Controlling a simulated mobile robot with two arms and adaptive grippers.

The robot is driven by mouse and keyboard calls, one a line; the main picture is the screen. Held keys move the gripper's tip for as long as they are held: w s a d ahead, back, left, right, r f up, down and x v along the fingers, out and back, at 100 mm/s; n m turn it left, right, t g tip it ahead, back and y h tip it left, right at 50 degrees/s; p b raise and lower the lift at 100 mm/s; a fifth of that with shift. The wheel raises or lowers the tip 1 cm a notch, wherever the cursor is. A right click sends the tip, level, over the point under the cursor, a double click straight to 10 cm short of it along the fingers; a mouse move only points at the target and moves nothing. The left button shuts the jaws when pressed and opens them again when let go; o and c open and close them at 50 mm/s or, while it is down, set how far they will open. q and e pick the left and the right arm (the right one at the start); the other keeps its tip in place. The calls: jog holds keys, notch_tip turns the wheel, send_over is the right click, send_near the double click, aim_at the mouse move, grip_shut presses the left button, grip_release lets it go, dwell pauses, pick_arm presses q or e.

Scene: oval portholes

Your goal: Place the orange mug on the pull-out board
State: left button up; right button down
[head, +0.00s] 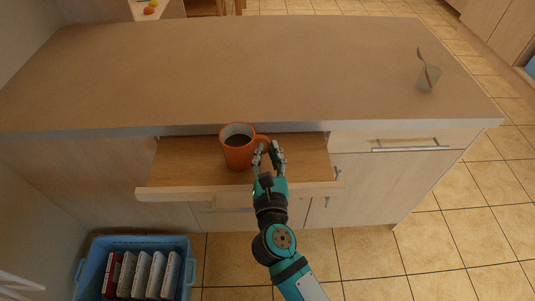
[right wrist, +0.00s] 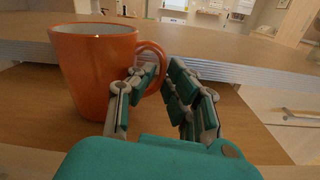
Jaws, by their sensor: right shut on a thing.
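The orange mug (head: 238,153), filled with a dark drink, is upright at the pull-out board (head: 180,175), below the countertop's front edge. Its base appears to rest on the wooden board; I cannot make out a gap. My right gripper (head: 269,150) is at the mug's right side, shut on its handle. In the right wrist view the mug (right wrist: 95,75) is at the left, with its handle by the fingers (right wrist: 160,90). Part of the handle is hidden by the fingers. My left gripper is not in view.
The countertop (head: 210,70) overhangs the back of the board. A glass (head: 428,80) with a spoon stands at its far right. A blue crate (head: 135,243) with several books or boxes is on the floor at lower left. A closed drawer (head: 405,142) is at the right. Bare board lies on both sides of the mug.

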jog(key=c, duration=1.3)
grip_release()
jog(key=shift+f, duration=0.1)
jog(key=shift+c, duration=0.2)
jog(key=shift+s+r, duration=0.1)
jog(key=shift+r, duration=0.1)
jog(key=s+b, duration=0.1)
jog(key=s, duration=0.4)
jog(key=s+b, duration=0.1)
jog(key=s, duration=0.5)
jog(key=shift+f+b, duration=0.2)
jog(key=shift+b, duration=0.1)
jog(key=shift+s+r, duration=0.15)
jog(key=shift+s, duration=0.3)
jog(key=shift+r, duration=0.1)
